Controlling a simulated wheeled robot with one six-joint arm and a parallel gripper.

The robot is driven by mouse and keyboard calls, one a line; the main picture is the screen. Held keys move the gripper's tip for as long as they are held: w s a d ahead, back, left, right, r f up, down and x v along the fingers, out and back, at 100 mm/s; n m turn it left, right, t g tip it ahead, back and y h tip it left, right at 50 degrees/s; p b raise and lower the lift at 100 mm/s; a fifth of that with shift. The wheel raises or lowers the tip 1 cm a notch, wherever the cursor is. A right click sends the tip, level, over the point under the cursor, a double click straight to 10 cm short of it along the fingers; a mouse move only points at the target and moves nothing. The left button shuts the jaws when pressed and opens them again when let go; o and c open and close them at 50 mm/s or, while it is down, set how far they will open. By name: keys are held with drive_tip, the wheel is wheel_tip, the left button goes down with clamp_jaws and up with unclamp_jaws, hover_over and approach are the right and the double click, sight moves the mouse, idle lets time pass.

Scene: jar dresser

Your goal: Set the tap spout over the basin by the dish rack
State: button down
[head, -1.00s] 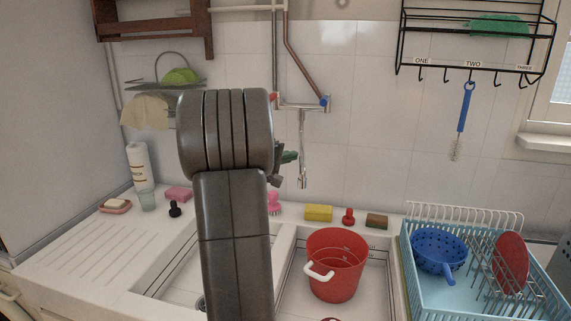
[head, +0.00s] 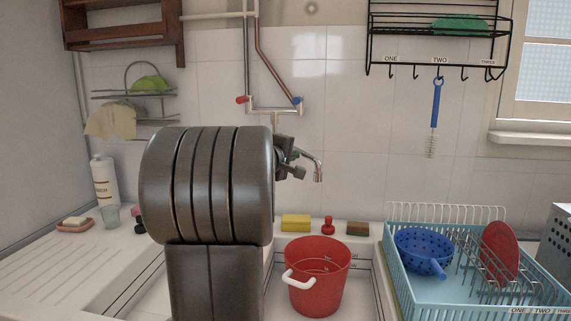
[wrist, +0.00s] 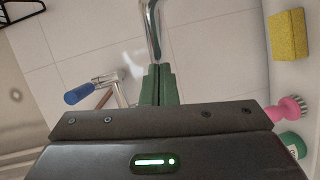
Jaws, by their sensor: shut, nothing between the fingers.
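The metal tap spout (head: 316,168) comes off the wall tap (head: 274,110) and points right and outward in the head view, its tip bent down. The tip shows above the red bucket in the right-hand basin (head: 364,290), beside the blue dish rack (head: 398,272). My gripper (head: 295,160) is beside the spout, partly hidden by my arm. In the wrist view its green fingers (wrist: 157,84) are shut with nothing between them. The spout also shows there (wrist: 154,35), just beyond the fingertips. I cannot tell whether they touch.
The red bucket (head: 320,270) stands in the right basin. A yellow sponge (head: 296,222), a red stopper (head: 328,225) and a brown sponge (head: 357,229) line the back ledge. The rack holds a blue colander (head: 422,250) and red plate (head: 500,250). A wire shelf (head: 438,40) hangs above.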

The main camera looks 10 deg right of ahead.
drive_tip(key=shift+d, duration=0.5)
drive_tip(key=shift+b, duration=0.3)
drive_tip(key=b+v, duration=0.2)
drive_tip(key=v, duration=1.1)
drive_tip(key=shift+s+r, duration=0.2)
drive_tip(key=shift+d, duration=0.2)
